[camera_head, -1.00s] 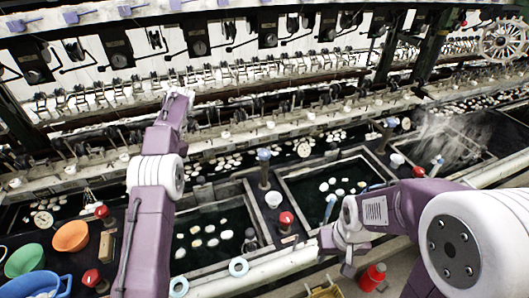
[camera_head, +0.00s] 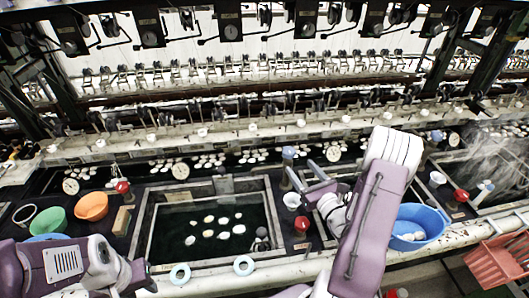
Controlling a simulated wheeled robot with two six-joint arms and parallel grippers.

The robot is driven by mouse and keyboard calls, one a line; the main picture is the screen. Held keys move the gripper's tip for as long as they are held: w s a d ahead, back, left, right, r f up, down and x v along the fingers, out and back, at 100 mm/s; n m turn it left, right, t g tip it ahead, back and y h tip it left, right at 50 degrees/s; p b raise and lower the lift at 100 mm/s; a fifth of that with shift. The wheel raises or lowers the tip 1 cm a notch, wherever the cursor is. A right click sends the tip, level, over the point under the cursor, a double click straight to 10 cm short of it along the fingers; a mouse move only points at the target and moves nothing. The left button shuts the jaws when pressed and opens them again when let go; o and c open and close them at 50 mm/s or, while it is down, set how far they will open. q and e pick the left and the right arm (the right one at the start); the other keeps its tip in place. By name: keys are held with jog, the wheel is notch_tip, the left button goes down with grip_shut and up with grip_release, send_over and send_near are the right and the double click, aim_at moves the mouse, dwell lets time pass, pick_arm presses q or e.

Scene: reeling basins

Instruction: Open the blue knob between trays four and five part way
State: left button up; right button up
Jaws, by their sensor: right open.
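A blue knob (camera_head: 288,153) tops a dark upright post between the open basin in the middle and the basin behind my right arm. My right gripper (camera_head: 305,174) is open, its fingers pointing up and left, close to the right of that post. I cannot tell whether a finger touches it. My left gripper (camera_head: 140,275) is low at the left, near the front ledge, away from the knob; its jaws are too unclear to read. Tray numbers are not readable.
A red knob (camera_head: 302,224) and a white cup (camera_head: 292,200) stand just in front of the post. The middle basin (camera_head: 146,225) holds pale cocoons. A blue tub (camera_head: 418,227) is right of my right arm. Green (camera_head: 53,220) and orange (camera_head: 91,206) bowls stand left.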

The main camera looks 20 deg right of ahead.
aim_at(292, 157)
jog(key=w+p, duration=0.1)
jog(key=w, duration=0.8)
jog(key=shift+w+a+p, duration=0.1)
jog(key=shift+p, duration=0.2)
grip_shut()
